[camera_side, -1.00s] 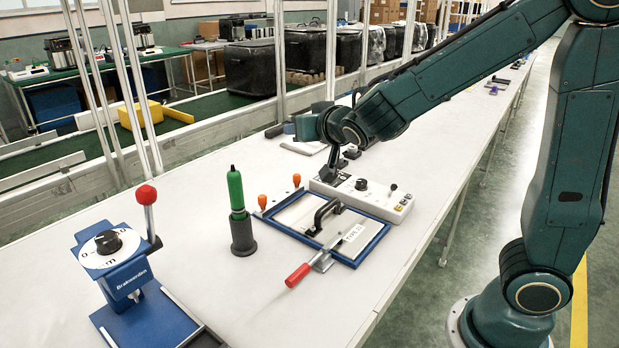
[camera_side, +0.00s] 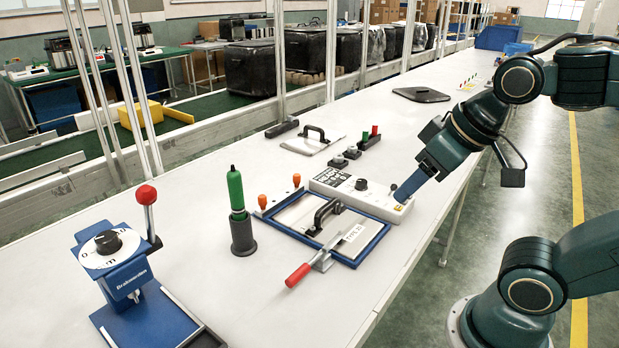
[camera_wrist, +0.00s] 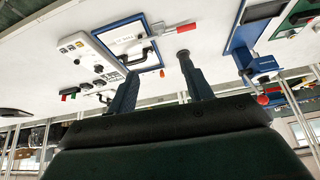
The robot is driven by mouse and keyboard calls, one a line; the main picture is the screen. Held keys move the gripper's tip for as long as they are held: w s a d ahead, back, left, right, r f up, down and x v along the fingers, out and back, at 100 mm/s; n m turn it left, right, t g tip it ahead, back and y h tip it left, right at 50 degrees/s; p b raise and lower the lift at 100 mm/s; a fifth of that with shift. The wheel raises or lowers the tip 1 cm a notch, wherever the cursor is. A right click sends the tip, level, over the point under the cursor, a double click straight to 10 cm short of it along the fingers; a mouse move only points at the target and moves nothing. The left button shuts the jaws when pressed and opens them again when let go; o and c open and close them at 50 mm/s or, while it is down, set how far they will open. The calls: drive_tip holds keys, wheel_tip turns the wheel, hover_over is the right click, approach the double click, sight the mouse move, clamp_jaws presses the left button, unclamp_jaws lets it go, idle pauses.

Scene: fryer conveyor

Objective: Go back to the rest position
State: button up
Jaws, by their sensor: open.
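My gripper (camera_side: 408,187) shows at the right of the side view, its blue fingers angled down and left near the right end of the white control box (camera_side: 330,181). From this view I cannot tell whether it touches the box. In the wrist view, my gripper (camera_wrist: 158,72) has its two fingers apart with nothing between them. The blue-framed fixture (camera_side: 363,257), with a black handle and a red-handled clamp, lies on the table; it also shows in the wrist view (camera_wrist: 117,22).
A green-handled tool (camera_side: 235,190) stands in a dark holder (camera_side: 243,237). A blue press (camera_side: 130,275) with a red-knobbed lever is at front left. A flat handled plate (camera_side: 312,141) and small switches (camera_side: 345,157) lie behind the box. The table (camera_side: 180,210) has bare areas.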

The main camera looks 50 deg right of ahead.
drive_tip(key=shift+s+a+f+n, duration=0.1)
drive_tip(key=shift+s+a+n, duration=0.05)
drive_tip(key=shift+s, duration=0.3)
drive_tip(key=shift+s+a+f+n, duration=0.1)
drive_tip(key=shift+s+n, duration=0.05)
drive_tip(key=shift+s, duration=0.3)
drive_tip(key=shift+c, duration=0.2)
idle(0.5)
